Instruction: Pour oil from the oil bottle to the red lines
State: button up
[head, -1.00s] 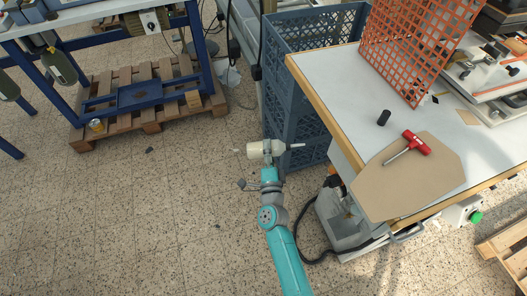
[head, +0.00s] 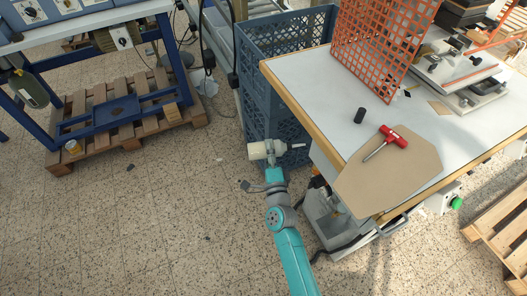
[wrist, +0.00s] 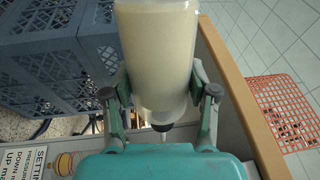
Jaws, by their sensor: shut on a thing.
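My gripper (head: 272,157) is shut on the cream oil bottle (head: 258,150). In the head view the bottle lies about sideways, with its thin nozzle pointing right, beside the blue crates and left of the white table. In the wrist view the bottle (wrist: 158,45) fills the top middle between the two fingers of my gripper (wrist: 160,92). I cannot make out the red lines with certainty in either view.
The white table (head: 310,88) holds an orange grid (head: 375,45), a black cylinder (head: 359,115), a tan board (head: 400,180) with a red-handled tool (head: 393,136), and a press (head: 465,75). Blue crates (head: 285,45) stand left of it.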

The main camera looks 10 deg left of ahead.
aim_at(282, 149)
jog(key=shift+w+d+r, duration=0.1)
jog(key=shift+w+d, duration=0.2)
jog(key=shift+d, duration=0.65)
jog(key=shift+w+d+r, duration=0.1)
jog(key=shift+w+d, duration=0.15)
jog(key=shift+d, duration=0.65)
jog(key=shift+d, duration=0.1)
